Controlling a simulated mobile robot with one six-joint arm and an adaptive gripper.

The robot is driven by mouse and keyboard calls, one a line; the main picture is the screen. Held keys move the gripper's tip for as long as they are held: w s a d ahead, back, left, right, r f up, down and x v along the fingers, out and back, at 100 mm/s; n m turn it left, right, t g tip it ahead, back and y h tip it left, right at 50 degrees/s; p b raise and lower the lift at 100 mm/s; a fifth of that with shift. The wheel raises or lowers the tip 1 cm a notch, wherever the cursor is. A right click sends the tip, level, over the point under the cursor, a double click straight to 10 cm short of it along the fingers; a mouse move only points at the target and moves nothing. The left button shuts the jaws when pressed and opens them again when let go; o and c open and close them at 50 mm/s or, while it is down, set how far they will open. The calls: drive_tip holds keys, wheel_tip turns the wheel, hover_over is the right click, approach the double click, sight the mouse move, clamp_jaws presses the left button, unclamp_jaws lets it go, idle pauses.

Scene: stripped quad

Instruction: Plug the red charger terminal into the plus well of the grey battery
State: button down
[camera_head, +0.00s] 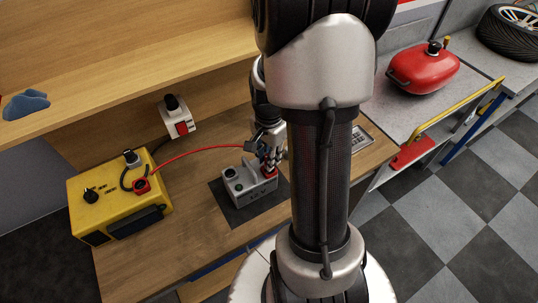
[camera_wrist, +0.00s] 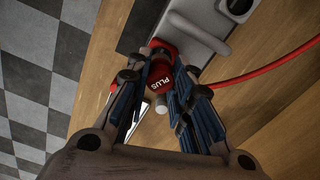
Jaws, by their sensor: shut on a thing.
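The grey battery (camera_head: 240,193) stands on a dark mat on the wooden bench; it also shows at the top of the wrist view (camera_wrist: 200,22). One round dark well with a pale rim (camera_wrist: 238,7) is bare. My gripper (camera_head: 267,158) is over the battery's right end in the head view. Its fingers (camera_wrist: 166,88) are shut on the red charger terminal (camera_wrist: 160,76), marked PLUS. A red ring (camera_wrist: 162,46) shows at the battery end, just beyond the terminal. The terminal's lower end is hidden, so I cannot tell whether it is inside the well.
A red cable (camera_head: 198,151) arcs from the yellow charger (camera_head: 120,205) to the terminal. A white wall box (camera_head: 178,118) with a red switch is behind. A shelf (camera_head: 130,50) overhangs the bench. A red can (camera_head: 425,70) stands on the grey worktop at right. Bare wood lies between charger and mat.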

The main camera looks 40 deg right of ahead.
drive_tip(key=shift+f+b, duration=0.95)
drive_tip(key=shift+f, duration=0.4)
drive_tip(key=c, duration=1.3)
unclamp_jaws()
drive_tip(key=shift+c, duration=0.2)
drive_tip(key=shift+r, duration=0.1)
wheel_tip(320, 180, up, 12)
drive_tip(key=shift+f, duration=0.1)
